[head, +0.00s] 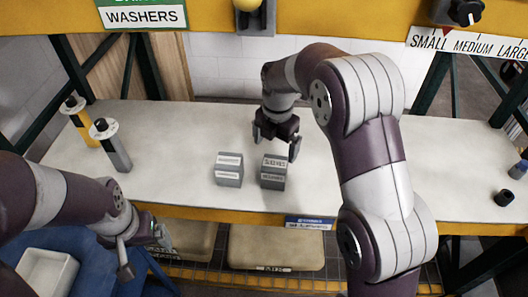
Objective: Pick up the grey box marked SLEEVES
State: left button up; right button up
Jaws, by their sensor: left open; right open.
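Two small grey boxes with white labels stand side by side on the pale table. The right grey box (273,181) has a label on top that seems to read SLEEVES, though the print is small. The left grey box (229,180) has labels too small to read. My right gripper (277,146) is open and empty, with its fingers just behind and above the right box in the picture. My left gripper (148,250) is open and empty at the lower left, in front of the table edge and away from both boxes.
The table (390,165) is mostly bare around the boxes. A yellow post (82,124) and a grey post (116,152) with white discs stand at the left. A black ring-shaped part (503,197) lies at the right. A yellow beam (330,15) crosses above.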

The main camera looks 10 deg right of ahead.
aim_at(275, 161)
jog(key=shift+w+r+n, duration=0.1)
jog(key=shift+w+n, duration=0.5)
jog(key=shift+n, duration=0.3)
jog(key=shift+w+n, duration=0.1)
jog(key=shift+n, duration=0.6)
jog(key=shift+s+n, duration=0.3)
jog(key=shift+n, duration=0.2)
jog(key=shift+s+n, duration=0.3)
jog(key=shift+s, duration=0.05)
notch_tip(275, 161, down, 6)
jog(key=b, duration=0.5)
jog(key=shift+b, duration=0.4)
jog(key=shift+w+f+p, duration=0.1)
jog(key=shift+f+p, duration=0.15)
jog(key=shift+p, duration=0.15)
jog(key=f, duration=0.3)
jog(key=s+f+p, duration=0.1)
jog(key=f, duration=0.1)
jog(key=shift+f, duration=0.3)
jog(key=shift+w+f, duration=0.15)
jog(key=shift+f, duration=0.05)
jog(key=c, duration=1.2)
pick_arm(q)
jog(key=f, duration=0.4)
jog(key=shift+w, duration=0.35)
pick_arm(e)
jog(key=shift+c, duration=0.2)
